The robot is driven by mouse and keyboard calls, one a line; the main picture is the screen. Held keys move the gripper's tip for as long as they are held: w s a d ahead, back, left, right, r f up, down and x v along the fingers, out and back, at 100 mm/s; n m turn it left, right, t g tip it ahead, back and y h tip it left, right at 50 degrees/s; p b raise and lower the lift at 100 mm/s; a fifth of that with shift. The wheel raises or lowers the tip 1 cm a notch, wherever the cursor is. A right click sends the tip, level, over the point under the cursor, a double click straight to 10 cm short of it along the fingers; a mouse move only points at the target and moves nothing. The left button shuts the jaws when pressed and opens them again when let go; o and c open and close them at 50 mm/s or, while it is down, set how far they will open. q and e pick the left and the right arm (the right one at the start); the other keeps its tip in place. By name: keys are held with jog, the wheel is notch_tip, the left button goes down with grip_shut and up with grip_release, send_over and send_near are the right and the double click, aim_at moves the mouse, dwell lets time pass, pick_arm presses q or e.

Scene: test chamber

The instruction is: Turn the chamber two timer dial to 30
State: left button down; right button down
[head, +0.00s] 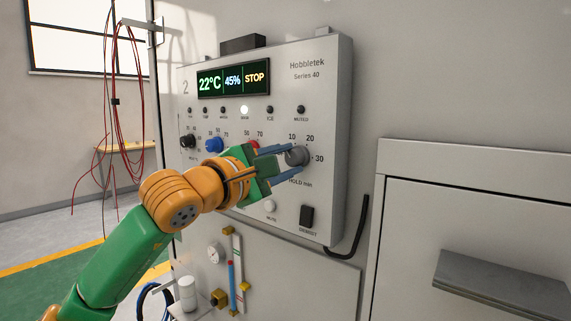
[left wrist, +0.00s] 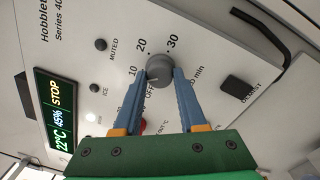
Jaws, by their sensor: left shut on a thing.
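The grey timer dial (head: 297,156) sits at the right of the control panel (head: 325,110) marked 2, with 10, 20 and 30 printed around it and HOLD min below. My left gripper (head: 290,155) reaches in from the left, its blue fingers on either side of the dial. In the left wrist view the dial (left wrist: 159,70) is between the two fingertips of the gripper (left wrist: 160,77), which is shut on it. The dial's pointer setting is too small to read surely. The display (head: 233,80) reads 22°C, 45%, STOP. My right gripper is out of view.
A blue knob (head: 215,145) and a red knob (head: 254,144) sit left of the dial, partly behind my gripper. A black rocker switch (head: 307,216) is below it. A black cable (head: 358,230) hangs at the panel's right. A grey ledge (head: 500,277) juts out at the lower right.

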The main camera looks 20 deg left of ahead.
pick_arm(q)
jog(key=m, duration=0.6)
jog(key=shift+a+m+h, duration=0.1)
jog(key=shift+m+h, duration=0.3)
jog(key=m+p, duration=0.1)
jog(key=m, duration=0.5)
jog(key=shift+r+m+p, duration=0.1)
jog(key=shift+m+p, duration=0.2)
jog(key=shift+p, duration=0.1)
jog(key=m+p, duration=0.2)
jog(key=m, duration=0.4)
jog(key=shift+m, duration=0.4)
jog(key=m+p, duration=0.1)
jog(key=m, duration=0.2)
jog(key=m+p, duration=0.1)
jog(key=m, duration=0.1)
jog(key=shift+m+g+h, duration=0.3)
jog(key=shift+m+g, duration=0.1)
jog(key=shift+m, duration=0.3)
jog(key=shift+c, duration=2.3)
grip_release()
jog(key=shift+w, duration=0.1)
